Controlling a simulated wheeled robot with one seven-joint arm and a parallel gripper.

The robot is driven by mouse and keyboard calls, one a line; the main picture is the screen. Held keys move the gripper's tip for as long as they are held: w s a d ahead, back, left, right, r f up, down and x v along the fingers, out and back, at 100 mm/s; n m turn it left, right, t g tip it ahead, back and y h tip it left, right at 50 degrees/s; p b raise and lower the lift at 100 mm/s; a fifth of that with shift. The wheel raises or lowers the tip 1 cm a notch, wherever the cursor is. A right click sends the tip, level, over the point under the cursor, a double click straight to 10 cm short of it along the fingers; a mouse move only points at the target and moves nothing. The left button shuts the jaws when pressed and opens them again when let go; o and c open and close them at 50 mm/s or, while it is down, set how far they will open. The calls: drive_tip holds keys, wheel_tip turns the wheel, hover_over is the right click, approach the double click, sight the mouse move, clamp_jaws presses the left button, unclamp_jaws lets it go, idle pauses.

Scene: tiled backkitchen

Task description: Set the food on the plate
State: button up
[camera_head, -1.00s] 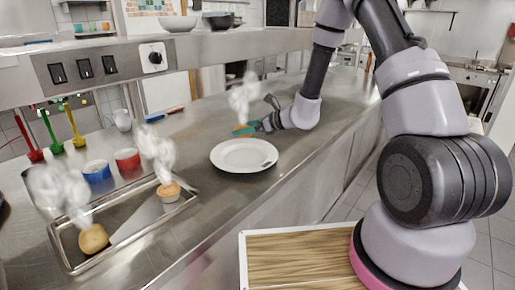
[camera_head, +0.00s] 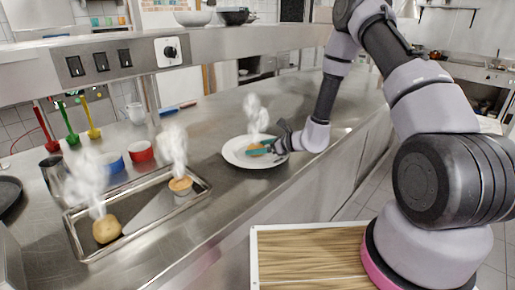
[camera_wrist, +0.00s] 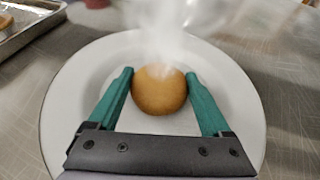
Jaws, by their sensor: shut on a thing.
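A round golden-brown food piece (camera_wrist: 158,92) sits between the two teal fingers of my gripper (camera_wrist: 159,76), which is shut on it. It steams. In the head view the held food (camera_head: 256,149) and my gripper (camera_head: 265,147) are over the white round plate (camera_head: 236,159). In the wrist view the plate (camera_wrist: 75,105) spreads all around the food. I cannot tell whether the food touches the plate. A round brown food (camera_head: 107,229) and a muffin-like food in a pale cup (camera_head: 181,186) stand steaming on a metal tray (camera_head: 150,230) at the left.
The steel counter (camera_head: 215,115) is clear behind the plate. A metal pitcher (camera_head: 54,176) is at the left. A raised shelf with switches (camera_head: 100,65) runs along the back.

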drive_tip(key=shift+f, duration=0.15)
drive_tip(key=o, duration=1.2)
drive_tip(key=shift+o, duration=0.2)
